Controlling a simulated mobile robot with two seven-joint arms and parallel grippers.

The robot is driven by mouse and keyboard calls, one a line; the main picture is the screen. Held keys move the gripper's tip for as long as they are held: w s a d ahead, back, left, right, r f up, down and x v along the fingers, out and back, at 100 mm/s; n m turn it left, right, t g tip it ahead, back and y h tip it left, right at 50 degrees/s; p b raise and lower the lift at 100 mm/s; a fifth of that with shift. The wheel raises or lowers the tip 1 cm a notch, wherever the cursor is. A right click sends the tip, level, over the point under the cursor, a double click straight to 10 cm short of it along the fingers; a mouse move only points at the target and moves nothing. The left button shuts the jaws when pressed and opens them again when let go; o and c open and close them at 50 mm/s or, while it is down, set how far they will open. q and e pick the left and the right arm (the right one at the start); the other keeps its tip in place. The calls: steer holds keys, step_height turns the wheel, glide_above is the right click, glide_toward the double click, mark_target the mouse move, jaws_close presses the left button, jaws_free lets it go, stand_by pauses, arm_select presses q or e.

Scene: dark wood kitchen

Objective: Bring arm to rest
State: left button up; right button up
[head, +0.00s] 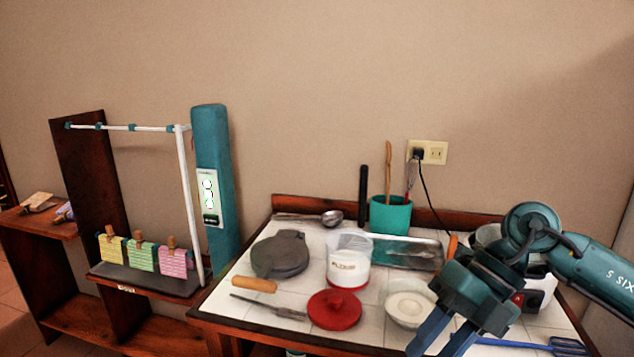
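My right arm comes in from the right edge over the front right of the tiled table (240,272). Its gripper (445,335) points down and toward the front, near a clear bowl (408,305) of white contents. The two blue fingers are apart, with nothing visible between them; their tips lie close to the bottom edge of the picture. My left gripper is not in view.
A flour container (348,262), red lid (334,310), dark round press (280,254), wooden-handled tool (255,285), metal tray (405,254) and teal utensil cup (391,215) crowd the table. A tall teal upright (213,170) and a rack with clipped cloths (142,257) stand left.

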steer(key=a+r+m+t+y+p, duration=0.15)
steer(key=a+m+t+y, duration=0.5)
steer(key=a+y, duration=0.75)
steer(key=w+d+f+m+t+h, duration=0.1)
steer(key=d+f+m+t+h, duration=0.2)
steer(key=f+m+t+h, duration=0.6)
steer(key=w+d+f+m+t+h, duration=0.1)
steer(key=d+f+m+t+h, duration=0.3)
steer(key=m, duration=0.9)
steer(key=s+d+f+m+g+h, duration=0.1)
steer(key=s+f+m+g+h, duration=0.1)
steer(key=s+f, duration=0.3)
steer(key=s+d+f+m+g+h+p, duration=0.1)
steer(key=s+d+f+m+g+h, duration=0.1)
steer(key=s+f, duration=0.4)
step_height(320, 180, down, 5)
steer(key=m+g+h, duration=0.1)
steer(key=g, duration=0.1)
steer(key=shift+s+d+g, duration=0.25)
steer(key=shift+s+g, duration=0.05)
steer(key=shift+g, duration=0.05)
